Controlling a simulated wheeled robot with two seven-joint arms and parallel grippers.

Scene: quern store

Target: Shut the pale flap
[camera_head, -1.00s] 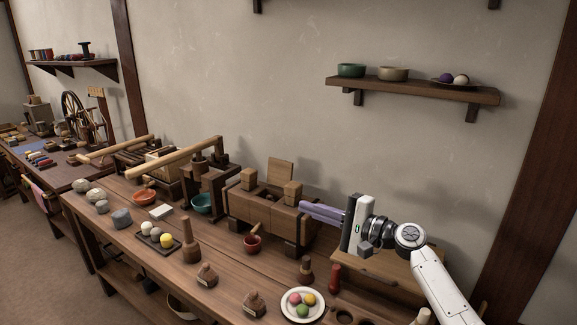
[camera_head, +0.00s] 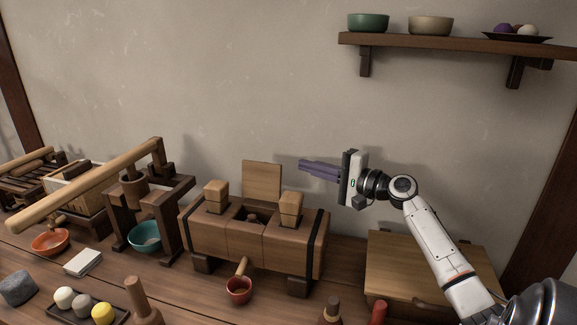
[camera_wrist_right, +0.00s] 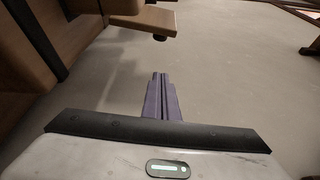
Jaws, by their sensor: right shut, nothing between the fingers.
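The pale flap (camera_head: 262,180) is a thin, light wooden board standing upright at the back of the long wooden box (camera_head: 225,237). It is raised, and the box's middle opening in front of it is uncovered, with a small rounded piece inside. My right gripper (camera_head: 301,164) has purple fingers, shut and empty. They point left in the air, right of the flap near its top edge height, apart from it in the picture. In the right wrist view the shut fingers (camera_wrist_right: 160,77) point towards bare wall, with part of the wooden box (camera_wrist_right: 75,35) at upper left. My left gripper is out of view.
Two wooden blocks (camera_head: 216,196) (camera_head: 290,207) stand up on the box, either side of the opening. A red cup (camera_head: 238,292) sits in front. A lever press (camera_head: 158,195) stands left. A wall shelf (camera_head: 450,42) hangs above right.

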